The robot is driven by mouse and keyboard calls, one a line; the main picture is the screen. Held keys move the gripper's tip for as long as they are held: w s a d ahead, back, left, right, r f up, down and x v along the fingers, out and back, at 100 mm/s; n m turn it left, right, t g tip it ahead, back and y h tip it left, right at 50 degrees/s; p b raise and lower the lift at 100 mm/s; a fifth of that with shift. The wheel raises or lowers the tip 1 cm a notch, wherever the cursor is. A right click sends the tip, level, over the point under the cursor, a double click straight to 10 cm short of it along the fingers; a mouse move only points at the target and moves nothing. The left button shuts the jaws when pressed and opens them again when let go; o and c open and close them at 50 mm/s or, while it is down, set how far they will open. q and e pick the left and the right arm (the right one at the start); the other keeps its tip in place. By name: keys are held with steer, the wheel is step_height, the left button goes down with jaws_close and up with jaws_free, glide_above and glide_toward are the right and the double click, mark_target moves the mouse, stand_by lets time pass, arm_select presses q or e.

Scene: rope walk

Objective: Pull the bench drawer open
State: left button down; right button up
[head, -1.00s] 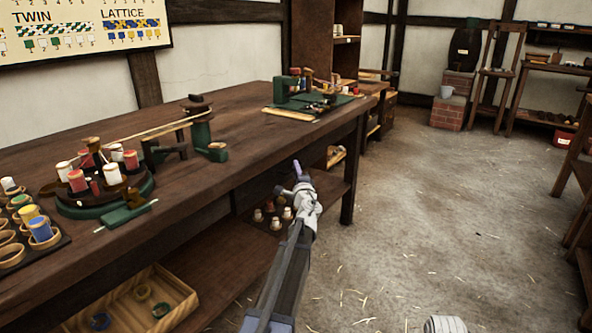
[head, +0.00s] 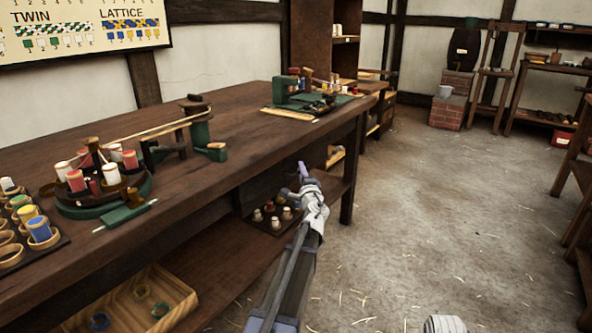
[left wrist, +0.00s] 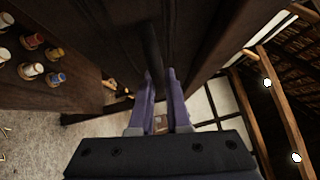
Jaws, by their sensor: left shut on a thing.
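The bench (head: 235,130) runs along the left in the head view. Its dark drawer (left wrist: 125,35) fills the upper middle of the left wrist view, with a dark upright bar, the drawer handle (left wrist: 154,45), at the fingertips. My left gripper (head: 303,170) is at the bench's front side, below the top edge. In the left wrist view, its two purple fingers (left wrist: 160,75) are close together on the handle. The arm and the bench's shadow hide much of the drawer in the head view, so its exact opening is hard to judge.
Spools and a green-based device (head: 105,185) stand on the bench top. A lower shelf holds a rack of small spools (head: 268,215) and a wooden tray (head: 180,290). The floor (head: 420,220) right of the bench is clear apart from straw.

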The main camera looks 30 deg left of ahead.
arm_select(q)
steer(key=s+d, duration=0.1)
steer(key=d, duration=1.9)
steer(key=shift+s, duration=0.35)
steer(key=c, duration=0.9)
jaws_free()
steer(key=shift+d, duration=0.1)
steer(key=b+v, duration=0.1)
steer(key=v, duration=0.6)
steer(key=shift+s+d, duration=0.2)
steer(key=shift+s, duration=0.1)
